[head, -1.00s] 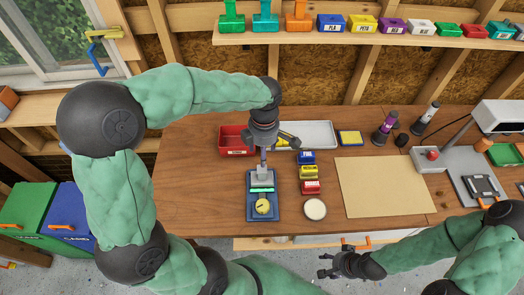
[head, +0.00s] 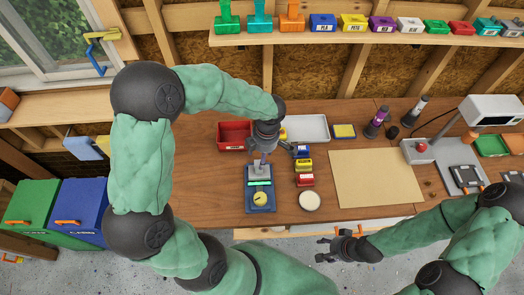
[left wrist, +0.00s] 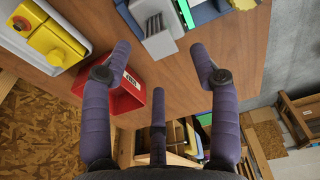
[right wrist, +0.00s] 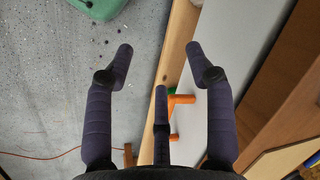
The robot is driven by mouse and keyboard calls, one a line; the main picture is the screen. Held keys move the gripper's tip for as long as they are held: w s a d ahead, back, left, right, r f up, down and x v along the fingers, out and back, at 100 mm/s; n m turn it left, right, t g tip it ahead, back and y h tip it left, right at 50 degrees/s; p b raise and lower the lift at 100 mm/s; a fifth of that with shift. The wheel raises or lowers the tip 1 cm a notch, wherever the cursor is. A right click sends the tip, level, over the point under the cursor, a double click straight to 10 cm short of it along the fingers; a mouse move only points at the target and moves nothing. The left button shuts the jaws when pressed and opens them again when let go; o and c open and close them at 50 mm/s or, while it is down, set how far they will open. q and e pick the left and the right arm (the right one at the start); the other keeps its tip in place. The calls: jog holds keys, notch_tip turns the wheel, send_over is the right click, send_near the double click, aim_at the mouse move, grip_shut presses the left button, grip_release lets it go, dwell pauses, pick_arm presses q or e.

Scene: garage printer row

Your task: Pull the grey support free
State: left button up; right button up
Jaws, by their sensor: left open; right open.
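The grey support (head: 258,172) stands at the back of a blue fixture with a green strip (head: 259,183) and a round yellow part (head: 260,198). A grey block with a ridged face, apparently the support, shows at the top of the left wrist view (left wrist: 160,35). My left gripper (head: 272,153) is open, above and behind the support in the head view. In the left wrist view its fingers (left wrist: 160,47) are spread with nothing between them, and the block lies beyond their tips. My right gripper (head: 325,249) is open and empty in front of the bench.
A red bin (head: 233,130) stands left of my left gripper. Small blue, yellow (head: 304,165) and red (head: 305,180) boxes stand close right of the fixture, with a white disc (head: 310,200) in front. A tan mat (head: 375,178) lies flat on the right.

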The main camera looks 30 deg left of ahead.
pick_arm(q)
jog(key=shift+s+a+f+b, duration=0.15)
jog(key=shift+f+b, duration=0.45)
jog(key=shift+f, duration=0.95)
jog(key=shift+s+a+f+b, duration=0.15)
jog(key=shift+f+b, duration=0.4)
jog(key=shift+f, duration=1)
jog(key=shift+w, duration=0.1)
grip_shut()
